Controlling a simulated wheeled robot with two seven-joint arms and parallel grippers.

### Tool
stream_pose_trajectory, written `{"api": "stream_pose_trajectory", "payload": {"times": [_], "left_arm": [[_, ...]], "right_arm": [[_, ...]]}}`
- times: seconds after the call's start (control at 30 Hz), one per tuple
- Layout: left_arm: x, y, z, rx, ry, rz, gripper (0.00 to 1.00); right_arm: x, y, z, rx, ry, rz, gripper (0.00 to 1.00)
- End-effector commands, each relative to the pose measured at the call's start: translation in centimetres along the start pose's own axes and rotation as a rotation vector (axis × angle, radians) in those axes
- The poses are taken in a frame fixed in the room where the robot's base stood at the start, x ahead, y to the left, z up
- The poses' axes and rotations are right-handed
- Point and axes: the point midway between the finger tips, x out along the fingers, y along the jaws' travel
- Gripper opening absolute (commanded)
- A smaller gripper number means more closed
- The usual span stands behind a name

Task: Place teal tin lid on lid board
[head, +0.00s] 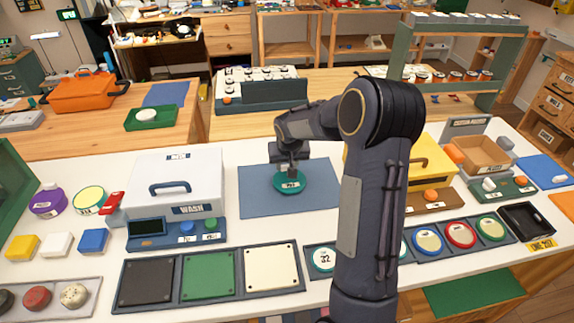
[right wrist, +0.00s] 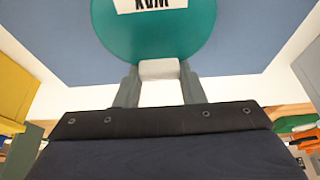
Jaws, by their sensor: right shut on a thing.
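The teal tin lid (head: 290,184) is a round disc with a white label, over the blue-grey mat. In the right wrist view the teal lid (right wrist: 155,35) fills the upper middle, its label upside down. My right gripper (head: 291,167) is shut on the lid; in the wrist view its fingers (right wrist: 158,72) close on a pale tab at the lid's edge. I cannot tell whether the lid touches the mat. The lid board (head: 309,248) is a dark strip with round coloured-rim places, partly hidden behind my right arm. My left gripper is not in view.
The blue-grey mat (head: 258,207) has bare room around the lid. A white wash box (head: 175,172) stands left of it and a yellow box (head: 432,164) right. A tray with black, green and cream squares (head: 213,276) lies in front. A black tray (head: 526,219) sits at right.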

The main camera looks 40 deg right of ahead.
Motion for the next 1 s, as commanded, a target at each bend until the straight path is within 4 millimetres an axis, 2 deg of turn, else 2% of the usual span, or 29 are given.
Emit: {"api": "stream_pose_trajectory", "payload": {"times": [0.1,0.47,0.5,0.63,1.0], "left_arm": [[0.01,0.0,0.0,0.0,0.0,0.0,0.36],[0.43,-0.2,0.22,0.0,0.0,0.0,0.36],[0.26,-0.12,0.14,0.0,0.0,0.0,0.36],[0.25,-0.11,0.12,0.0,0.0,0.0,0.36],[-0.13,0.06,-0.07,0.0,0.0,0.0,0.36]], "right_arm": [[0.75,0.03,0.3,0.001,0.001,0.0,0.14],[1.2,-0.01,0.49,0.001,0.002,-0.001,0.14],[1.0,-0.01,0.41,0.001,0.002,-0.001,0.41],[0.99,-0.01,0.42,0.001,0.001,-0.001,0.58],[0.4,-0.01,0.21,0.002,0.002,-0.001,0.58]]}}
